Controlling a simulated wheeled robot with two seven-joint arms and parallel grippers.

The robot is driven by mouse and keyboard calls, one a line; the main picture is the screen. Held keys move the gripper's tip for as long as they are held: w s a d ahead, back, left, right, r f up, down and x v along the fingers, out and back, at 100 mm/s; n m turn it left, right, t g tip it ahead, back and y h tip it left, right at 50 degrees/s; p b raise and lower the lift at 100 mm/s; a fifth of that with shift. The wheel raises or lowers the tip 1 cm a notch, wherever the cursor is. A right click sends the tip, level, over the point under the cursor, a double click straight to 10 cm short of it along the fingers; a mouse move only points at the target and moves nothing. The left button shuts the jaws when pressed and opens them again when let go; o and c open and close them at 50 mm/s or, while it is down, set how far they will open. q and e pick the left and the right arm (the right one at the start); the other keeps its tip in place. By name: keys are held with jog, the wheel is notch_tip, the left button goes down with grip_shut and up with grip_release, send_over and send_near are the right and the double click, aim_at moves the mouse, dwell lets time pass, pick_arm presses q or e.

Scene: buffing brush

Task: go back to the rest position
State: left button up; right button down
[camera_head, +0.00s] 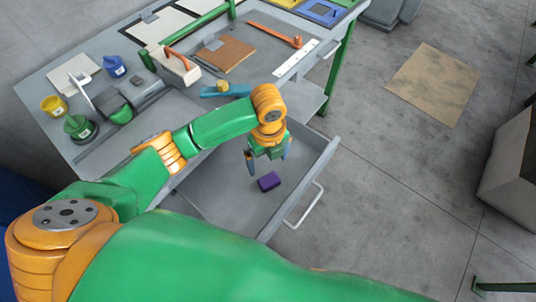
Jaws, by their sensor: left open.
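My left gripper (267,160) is open and empty, pointing down over the open drawer (222,193). A small purple block-like object (269,181) lies on the drawer floor just below and beside the fingertips, apart from them. My left arm reaches in from the left across the picture, green with orange joints. A large green arm link of mine fills the lower part of the view. My right gripper does not show.
The grey workbench (195,100) carries a yellow cup (54,106), a green container (80,127), a blue item (114,66), a brown board (224,54) and a wooden-handled tool (175,65). Cardboard (433,84) lies on the floor at right. The drawer handle (304,206) juts out over open floor.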

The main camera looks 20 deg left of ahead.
pick_arm(q)
notch_tip(320, 180, up, 2)
jog(key=shift+r, duration=0.1)
dwell(0.4)
